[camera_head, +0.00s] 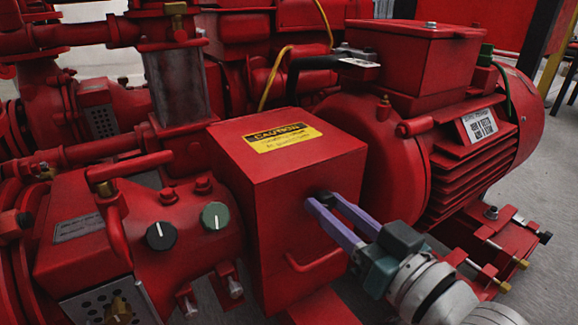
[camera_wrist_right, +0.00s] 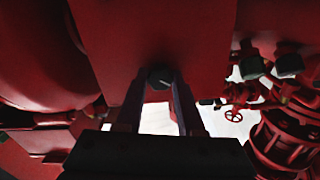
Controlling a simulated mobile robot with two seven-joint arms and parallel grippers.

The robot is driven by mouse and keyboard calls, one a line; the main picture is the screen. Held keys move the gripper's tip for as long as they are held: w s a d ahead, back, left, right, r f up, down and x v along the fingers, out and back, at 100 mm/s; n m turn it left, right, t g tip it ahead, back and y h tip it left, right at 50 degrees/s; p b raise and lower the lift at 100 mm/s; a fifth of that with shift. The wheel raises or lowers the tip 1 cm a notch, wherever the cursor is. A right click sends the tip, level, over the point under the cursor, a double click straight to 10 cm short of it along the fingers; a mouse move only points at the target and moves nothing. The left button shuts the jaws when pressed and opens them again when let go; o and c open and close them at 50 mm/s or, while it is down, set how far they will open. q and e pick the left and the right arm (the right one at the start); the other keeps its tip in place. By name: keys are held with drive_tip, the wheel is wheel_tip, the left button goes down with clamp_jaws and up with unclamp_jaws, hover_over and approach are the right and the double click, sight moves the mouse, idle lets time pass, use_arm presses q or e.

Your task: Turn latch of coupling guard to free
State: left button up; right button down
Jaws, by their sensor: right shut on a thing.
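The coupling guard (camera_head: 290,170) is a red box with a yellow caution label (camera_head: 282,137) on top, in the middle of the head view. Its latch is a small dark round knob on the front face, mostly hidden by my fingers in the head view. My left gripper is not in view.
A black knob (camera_head: 161,236) and a green knob (camera_head: 216,216) sit on the red pump casing left of the guard. A red handle (camera_head: 316,262) is on the guard's face below the latch. The finned motor (camera_head: 455,150) stands close on the right. Grey floor shows at right.

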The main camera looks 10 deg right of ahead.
drive_tip(key=n, duration=0.3)
drive_tip(key=shift+n, duration=0.3)
drive_tip(key=shift+n+p, duration=0.35)
drive_tip(key=shift+n, duration=1.15)
drive_tip(key=c, duration=0.5)
unclamp_jaws()
drive_tip(key=shift+s+d, duration=0.1)
drive_tip(key=shift+s, duration=0.15)
drive_tip(key=p+v, duration=0.4)
drive_tip(key=v, duration=0.5)
drive_tip(key=shift+s+d, duration=0.1)
drive_tip(key=shift+s, duration=0.1)
